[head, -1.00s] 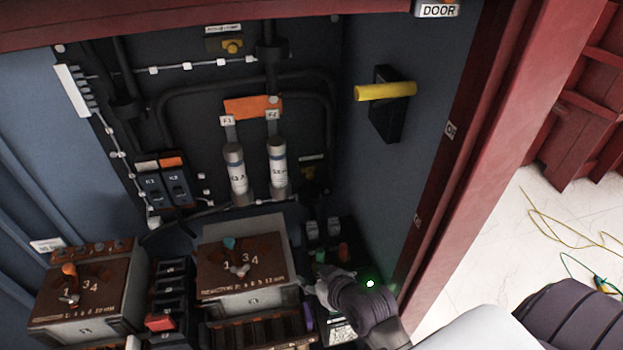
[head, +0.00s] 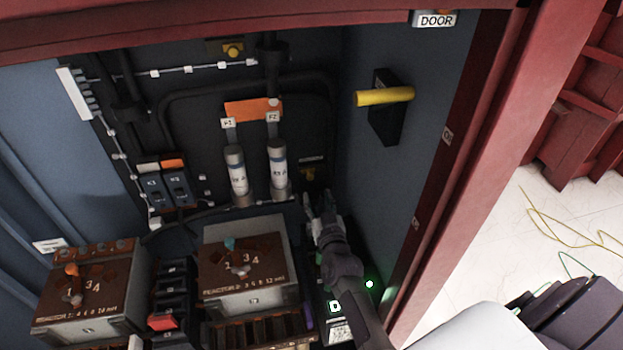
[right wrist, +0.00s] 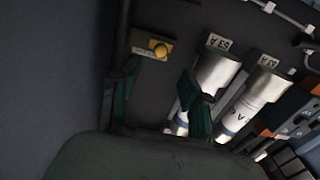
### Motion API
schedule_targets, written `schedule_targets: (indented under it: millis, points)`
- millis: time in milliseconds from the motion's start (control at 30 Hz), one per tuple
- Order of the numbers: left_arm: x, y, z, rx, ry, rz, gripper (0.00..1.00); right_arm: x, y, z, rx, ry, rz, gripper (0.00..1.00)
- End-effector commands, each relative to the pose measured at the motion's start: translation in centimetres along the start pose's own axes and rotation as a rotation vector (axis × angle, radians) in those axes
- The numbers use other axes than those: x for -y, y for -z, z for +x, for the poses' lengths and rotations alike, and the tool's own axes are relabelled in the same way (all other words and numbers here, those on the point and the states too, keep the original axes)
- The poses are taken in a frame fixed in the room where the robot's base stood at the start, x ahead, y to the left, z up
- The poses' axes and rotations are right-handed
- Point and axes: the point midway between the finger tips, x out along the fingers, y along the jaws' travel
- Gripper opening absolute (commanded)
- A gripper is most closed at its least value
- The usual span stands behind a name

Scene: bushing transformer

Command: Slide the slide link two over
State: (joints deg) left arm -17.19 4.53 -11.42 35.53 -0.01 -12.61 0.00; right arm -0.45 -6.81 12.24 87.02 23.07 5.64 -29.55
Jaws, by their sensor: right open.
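I cannot tell for sure which part is the slide link. Two brown-topped boxes with numbered tops stand low in the cabinet: the left reactor box (head: 88,297) with an orange knob (head: 71,270), and the right reactor box (head: 245,272) with a teal knob (head: 230,243). My right gripper (head: 319,199) is open and empty, right of the right box and near the back wall. In the right wrist view its fingers (right wrist: 160,92) are apart, with nothing visible between them but the panel behind. My left gripper is not in view.
Two silver fuse cylinders (head: 278,167) stand upright left of my right gripper; they also show in the right wrist view (right wrist: 217,75). A yellow handle (head: 385,96) juts from the right wall. Black switches (head: 172,290) with a red one sit between the boxes. The red door frame (head: 440,160) bounds the right.

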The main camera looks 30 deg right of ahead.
Motion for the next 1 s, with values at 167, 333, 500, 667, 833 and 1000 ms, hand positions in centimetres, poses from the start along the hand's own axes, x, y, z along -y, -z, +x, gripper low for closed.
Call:
schedule_targets:
  millis: [167, 333, 500, 667, 833, 1000]
  points:
    - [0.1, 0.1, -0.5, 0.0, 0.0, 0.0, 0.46, 0.1, 0.1, 3.9, 0.0, 0.002, 0.0, 0.47]
    - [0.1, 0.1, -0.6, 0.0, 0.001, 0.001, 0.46, 0.1, 0.0, 6.2, 0.001, 0.002, 0.0, 0.47]
    - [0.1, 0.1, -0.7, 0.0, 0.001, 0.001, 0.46, 0.0, -0.1, 7.3, 0.001, 0.001, 0.0, 0.47]
    - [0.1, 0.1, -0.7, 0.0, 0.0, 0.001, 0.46, 0.0, 0.0, 7.4, 0.001, 0.001, 0.0, 0.47]
    - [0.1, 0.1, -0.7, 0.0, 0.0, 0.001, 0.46, 0.1, 0.0, 7.4, 0.001, 0.001, 0.0, 0.4]
    - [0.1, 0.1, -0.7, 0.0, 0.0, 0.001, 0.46, 0.1, -0.1, 7.4, 0.001, 0.001, 0.0, 0.12]
